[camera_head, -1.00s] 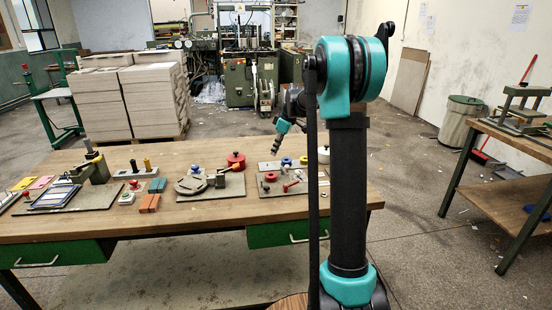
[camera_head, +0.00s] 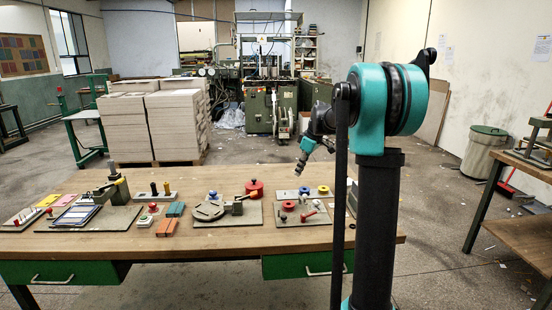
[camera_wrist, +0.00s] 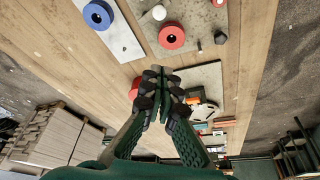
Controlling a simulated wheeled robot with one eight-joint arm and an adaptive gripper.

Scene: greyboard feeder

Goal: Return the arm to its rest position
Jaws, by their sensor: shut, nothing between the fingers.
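My gripper (camera_head: 301,164) is at the end of my black and teal arm, above the right part of the wooden workbench (camera_head: 240,244). In the wrist view my gripper (camera_wrist: 161,78) has its dark fingers together with nothing between them. It hangs over the boards on the bench, apart from the things on them. Part of the forearm and wrist is hidden behind the large teal upper joint in the head view.
Below my gripper lie a blue ring (camera_wrist: 98,15) and a red ring (camera_wrist: 171,37). A red round pot (camera_head: 254,188) and a clamp fixture stand left of it. Stacked greyboard (camera_head: 178,126) stands behind the bench; a side table (camera_head: 520,169) is at right.

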